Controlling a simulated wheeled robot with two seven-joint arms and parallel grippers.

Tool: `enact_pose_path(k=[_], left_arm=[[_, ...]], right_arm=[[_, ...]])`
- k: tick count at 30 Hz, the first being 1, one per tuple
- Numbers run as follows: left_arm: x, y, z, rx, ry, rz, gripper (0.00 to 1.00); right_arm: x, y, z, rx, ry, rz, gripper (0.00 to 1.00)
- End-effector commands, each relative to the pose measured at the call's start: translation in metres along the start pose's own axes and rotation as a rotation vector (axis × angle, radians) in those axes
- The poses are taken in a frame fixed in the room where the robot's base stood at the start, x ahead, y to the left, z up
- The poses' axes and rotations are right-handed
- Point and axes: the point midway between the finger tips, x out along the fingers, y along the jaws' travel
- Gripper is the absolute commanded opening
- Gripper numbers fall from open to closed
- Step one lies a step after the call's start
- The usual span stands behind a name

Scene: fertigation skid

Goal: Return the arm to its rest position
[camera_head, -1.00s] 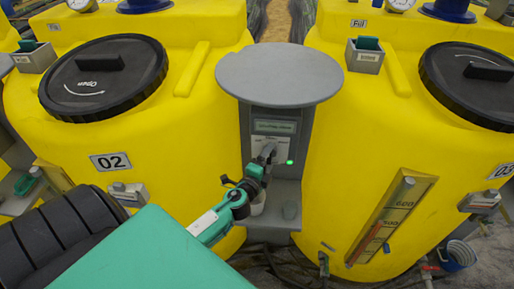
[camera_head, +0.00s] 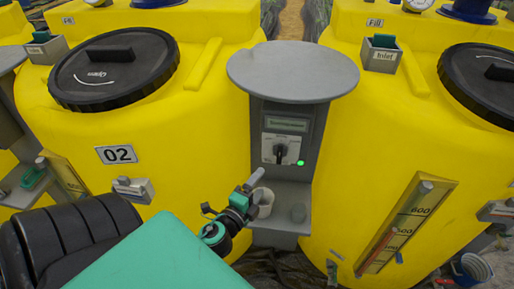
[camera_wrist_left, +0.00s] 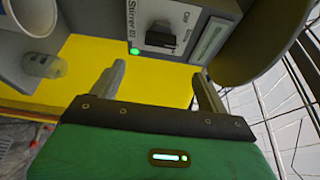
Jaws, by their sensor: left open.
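My left gripper (camera_head: 254,188) is in front of the grey control post between the two yellow tanks, below its knob. In the left wrist view the two fingers (camera_wrist_left: 160,85) stand apart with nothing between them. The black knob (camera_head: 280,151) sits on a light plate on the post and also shows in the left wrist view (camera_wrist_left: 162,37). A green light (camera_head: 300,163) glows beside it. The gripper is apart from the knob. My right gripper is not in view.
Yellow tank 02 (camera_head: 150,140) stands left and another yellow tank (camera_head: 385,130) right. A round grey top (camera_head: 293,70) overhangs the post. A white cup (camera_head: 263,202) and a small clear jar (camera_head: 298,213) stand on the post's lower shelf, close to the gripper.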

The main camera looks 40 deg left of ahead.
Motion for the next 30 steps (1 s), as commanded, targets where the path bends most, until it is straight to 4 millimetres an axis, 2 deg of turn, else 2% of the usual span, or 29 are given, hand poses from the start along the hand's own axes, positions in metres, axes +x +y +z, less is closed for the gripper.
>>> enact_pose_path(k=[14,17,20,22,26,27,29,30], left_arm=[[0.000,0.000,0.000,0.000,0.000,0.001,0.77],[0.001,0.012,0.001,-0.015,-0.002,0.023,0.77],[0.003,0.051,0.002,-0.066,-0.011,0.097,0.77],[0.003,0.095,0.004,-0.125,-0.025,0.179,0.77],[-0.010,0.194,0.004,-0.265,-0.069,0.366,0.77],[-0.018,0.224,0.004,-0.310,-0.087,0.423,0.77],[-0.032,0.267,0.002,-0.375,-0.117,0.508,0.77],[-0.043,0.295,0.001,-0.418,-0.140,0.562,0.77]], right_arm=[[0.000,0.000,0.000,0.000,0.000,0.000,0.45],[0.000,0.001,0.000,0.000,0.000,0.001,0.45],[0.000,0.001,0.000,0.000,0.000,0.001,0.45],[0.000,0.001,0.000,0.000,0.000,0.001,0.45],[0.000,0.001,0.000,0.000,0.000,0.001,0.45],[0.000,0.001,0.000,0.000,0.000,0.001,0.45],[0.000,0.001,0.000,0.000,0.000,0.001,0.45],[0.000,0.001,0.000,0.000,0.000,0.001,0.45]])
